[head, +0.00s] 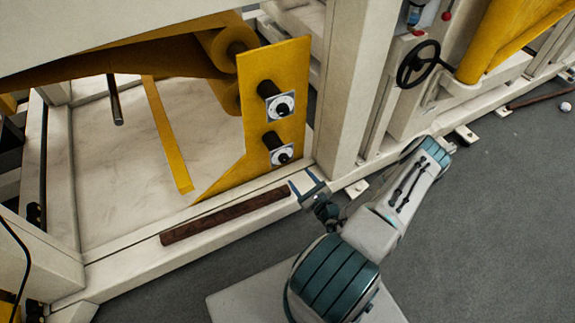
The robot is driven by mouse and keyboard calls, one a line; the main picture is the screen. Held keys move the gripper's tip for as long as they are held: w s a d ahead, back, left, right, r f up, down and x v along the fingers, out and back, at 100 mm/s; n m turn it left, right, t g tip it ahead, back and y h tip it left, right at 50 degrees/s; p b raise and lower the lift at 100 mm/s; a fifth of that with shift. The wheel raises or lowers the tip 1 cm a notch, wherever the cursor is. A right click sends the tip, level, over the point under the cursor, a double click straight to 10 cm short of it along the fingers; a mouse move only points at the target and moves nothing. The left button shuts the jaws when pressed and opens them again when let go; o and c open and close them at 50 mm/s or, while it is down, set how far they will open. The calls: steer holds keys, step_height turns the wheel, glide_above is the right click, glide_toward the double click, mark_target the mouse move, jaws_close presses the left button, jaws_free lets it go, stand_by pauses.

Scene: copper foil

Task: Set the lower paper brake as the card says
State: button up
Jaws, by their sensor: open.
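The lower paper brake (274,142) is a black knob on a white square dial plate (283,156), set low on a yellow upright panel (288,63). The dial's marks are too small to read. A matching upper knob (268,89) with its own dial (284,104) sits above it. My gripper (300,177) is open and empty, below and a little right of the lower knob, apart from it. No card that I can make out is in view.
A dark brown bar (225,215) lies on the cream frame rail left of my gripper. A cream post (349,80) rises right of the panel. A black handwheel (418,64) stands further right. Grey floor (480,220) is open at right.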

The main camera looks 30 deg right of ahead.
mark_target(286, 161)
steer(key=w, duration=0.3)
steer(key=w+b, duration=0.1)
steer(key=w, duration=0.2)
steer(key=w+a, duration=0.1)
steer(key=w, duration=0.2)
steer(key=shift+b, duration=0.35)
steer(key=c, duration=1)
